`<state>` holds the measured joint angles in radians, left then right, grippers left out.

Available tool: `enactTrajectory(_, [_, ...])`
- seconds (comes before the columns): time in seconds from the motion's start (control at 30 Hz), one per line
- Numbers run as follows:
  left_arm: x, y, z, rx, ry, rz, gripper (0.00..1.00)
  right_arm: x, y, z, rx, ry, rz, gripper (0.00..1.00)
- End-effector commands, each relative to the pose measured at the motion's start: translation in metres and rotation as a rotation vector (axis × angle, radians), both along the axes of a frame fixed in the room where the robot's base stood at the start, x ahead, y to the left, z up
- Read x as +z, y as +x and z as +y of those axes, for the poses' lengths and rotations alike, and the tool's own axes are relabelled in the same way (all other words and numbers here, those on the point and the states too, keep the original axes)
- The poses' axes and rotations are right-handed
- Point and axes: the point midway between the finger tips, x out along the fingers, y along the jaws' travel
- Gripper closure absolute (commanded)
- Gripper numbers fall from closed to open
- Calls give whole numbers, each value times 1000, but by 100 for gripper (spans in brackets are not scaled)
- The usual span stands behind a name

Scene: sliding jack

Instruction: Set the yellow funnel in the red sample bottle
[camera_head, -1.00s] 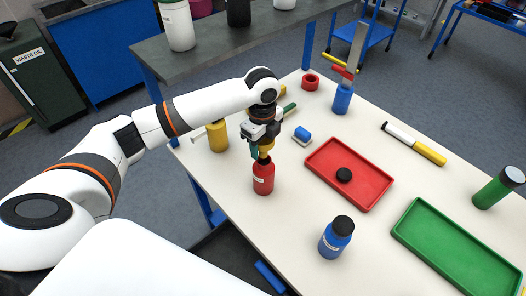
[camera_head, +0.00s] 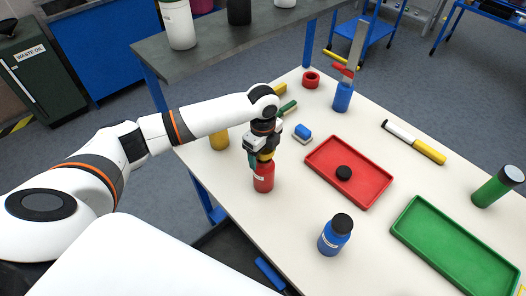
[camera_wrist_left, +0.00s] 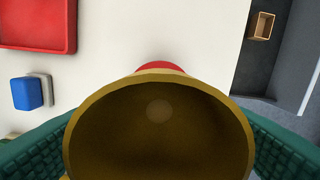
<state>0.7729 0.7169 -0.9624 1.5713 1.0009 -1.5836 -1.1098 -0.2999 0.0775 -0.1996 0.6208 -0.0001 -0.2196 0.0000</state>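The red sample bottle (camera_head: 263,180) stands upright on the white table near its left edge in the head view. My left gripper (camera_head: 262,158) is right over the bottle's mouth, fingers pointing down. It is shut on the yellow funnel (camera_head: 266,156), which shows as a small yellow patch at the bottle top. In the left wrist view the funnel's wide mouth (camera_wrist_left: 158,125) fills the lower middle between the green finger pads. A bit of the red bottle (camera_wrist_left: 160,66) shows behind its rim. The funnel's stem and the bottle's opening are hidden. My right gripper is not in view.
A red tray (camera_head: 366,190) with a black cap (camera_head: 344,172) lies to the right. A blue bottle with a black lid (camera_head: 336,236) stands nearer. A yellow bottle (camera_head: 219,139) and a blue-and-white block (camera_head: 302,132) are close to the arm. A green tray (camera_head: 408,222) lies right.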

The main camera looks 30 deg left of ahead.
Motion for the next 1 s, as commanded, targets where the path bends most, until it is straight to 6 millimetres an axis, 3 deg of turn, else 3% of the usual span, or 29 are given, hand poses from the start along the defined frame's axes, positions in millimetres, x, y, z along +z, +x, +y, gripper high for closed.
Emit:
enactTrajectory(0.27, [6,1,0,0,1,-2,26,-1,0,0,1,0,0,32])
enactTrajectory(0.7, [91,1,0,1,-1,-5,26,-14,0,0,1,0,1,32])
enactTrajectory(1.0, [122,0,0,2,0,-1,26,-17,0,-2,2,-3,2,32])
